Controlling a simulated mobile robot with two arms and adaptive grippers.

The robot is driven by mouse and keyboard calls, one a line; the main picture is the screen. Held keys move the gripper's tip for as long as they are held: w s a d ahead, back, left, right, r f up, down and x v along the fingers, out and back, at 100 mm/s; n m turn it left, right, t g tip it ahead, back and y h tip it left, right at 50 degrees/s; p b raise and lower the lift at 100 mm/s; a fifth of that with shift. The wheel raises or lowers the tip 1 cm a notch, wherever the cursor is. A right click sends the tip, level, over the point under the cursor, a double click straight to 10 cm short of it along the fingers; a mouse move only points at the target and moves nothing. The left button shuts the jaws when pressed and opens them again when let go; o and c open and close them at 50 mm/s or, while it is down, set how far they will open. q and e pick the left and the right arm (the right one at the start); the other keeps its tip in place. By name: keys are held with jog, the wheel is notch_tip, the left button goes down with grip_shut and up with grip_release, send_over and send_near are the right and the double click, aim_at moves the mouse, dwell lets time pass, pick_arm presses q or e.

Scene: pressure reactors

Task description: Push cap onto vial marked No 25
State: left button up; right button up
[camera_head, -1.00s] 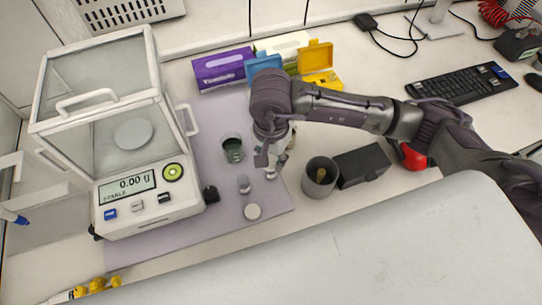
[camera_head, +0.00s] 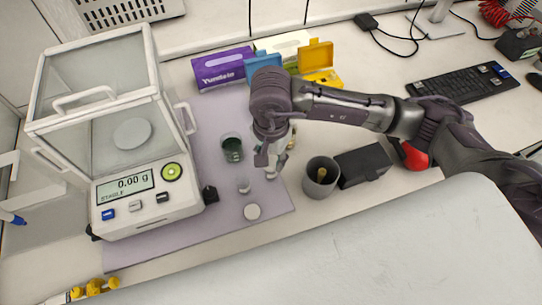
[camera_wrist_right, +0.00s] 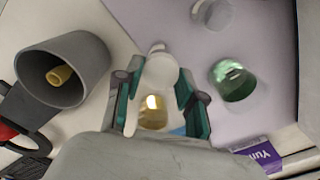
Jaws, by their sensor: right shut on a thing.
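My right gripper (camera_head: 268,165) is low over the mat, left of the grey cup. It also shows in the right wrist view (camera_wrist_right: 160,88), where its green-padded fingers are shut on a small whitish, translucent piece (camera_wrist_right: 161,68). I cannot tell whether this piece is a cap or a vial. A small clear vial (camera_head: 244,186) stands on the mat to the gripper's left. A pale round disc (camera_head: 252,212) lies in front of that vial. A vial with golden-brown contents (camera_wrist_right: 152,112) shows behind the fingers. No number is readable. My left gripper is not in view.
A glass beaker with green (camera_head: 232,148) stands left of the gripper. The balance (camera_head: 120,195) is farther left. The grey cup with a pestle (camera_head: 321,177) and a black box (camera_head: 362,164) are to the right. Purple, blue and yellow boxes (camera_head: 222,67) stand behind.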

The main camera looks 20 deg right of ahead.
jog(key=o, duration=1.2)
jog(key=shift+r+p, duration=1.35)
jog(key=shift+r, duration=2.15)
grip_shut()
jog(key=shift+f, duration=0.1)
